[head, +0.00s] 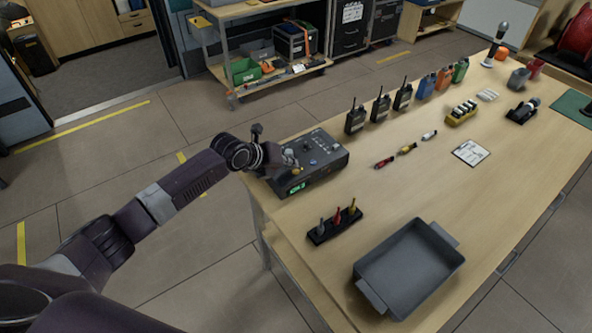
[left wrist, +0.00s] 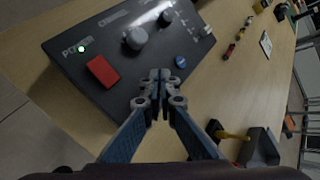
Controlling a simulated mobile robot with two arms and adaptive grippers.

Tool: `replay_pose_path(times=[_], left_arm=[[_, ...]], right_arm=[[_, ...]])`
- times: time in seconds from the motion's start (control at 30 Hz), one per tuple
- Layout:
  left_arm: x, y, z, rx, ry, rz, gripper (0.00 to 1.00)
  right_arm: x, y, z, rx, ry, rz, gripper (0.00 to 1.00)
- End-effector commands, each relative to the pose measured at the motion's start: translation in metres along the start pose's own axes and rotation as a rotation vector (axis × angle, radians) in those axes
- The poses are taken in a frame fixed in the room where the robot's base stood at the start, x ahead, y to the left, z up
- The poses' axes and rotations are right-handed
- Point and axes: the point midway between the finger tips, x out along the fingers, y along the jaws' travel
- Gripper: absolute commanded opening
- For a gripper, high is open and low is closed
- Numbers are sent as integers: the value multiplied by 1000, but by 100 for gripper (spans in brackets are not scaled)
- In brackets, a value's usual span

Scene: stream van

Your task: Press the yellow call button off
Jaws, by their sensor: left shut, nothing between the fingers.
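The dark control box (head: 330,153) sits at the near left corner of the wooden table, with a lit green display on its front side. In the left wrist view, the box (left wrist: 75,45) shows a red rectangular button (left wrist: 102,71), a round blue button (left wrist: 180,62), grey knobs (left wrist: 134,39) and a lit white lamp (left wrist: 82,49).
A black holder with coloured-handled tools (head: 335,225) and a grey tray (head: 410,268) stand nearer on the table. Radios (head: 381,106) stand along the far edge. Small red, yellow and white items (head: 407,148) and a paper card (head: 471,152) lie mid-table. Table surface between is clear.

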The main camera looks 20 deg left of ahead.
Motion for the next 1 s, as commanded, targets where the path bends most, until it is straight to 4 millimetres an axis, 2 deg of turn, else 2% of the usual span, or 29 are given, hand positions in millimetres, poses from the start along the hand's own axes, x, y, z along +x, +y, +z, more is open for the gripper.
replay_pose_path(times=[0.53, 0.8, 1.0], left_arm=[[0, 0, 0, 0, 0, 0, 0], [6, 5, -5, 2, 0, 0, 0], [6, 4, -5, 1, 1, 0, 0]], right_arm=[[0, 0, 0, 0, 0, 0, 47], [10, 0, 1, 0, 0, 0, 47], [9, 0, 1, 0, 0, 0, 47]])
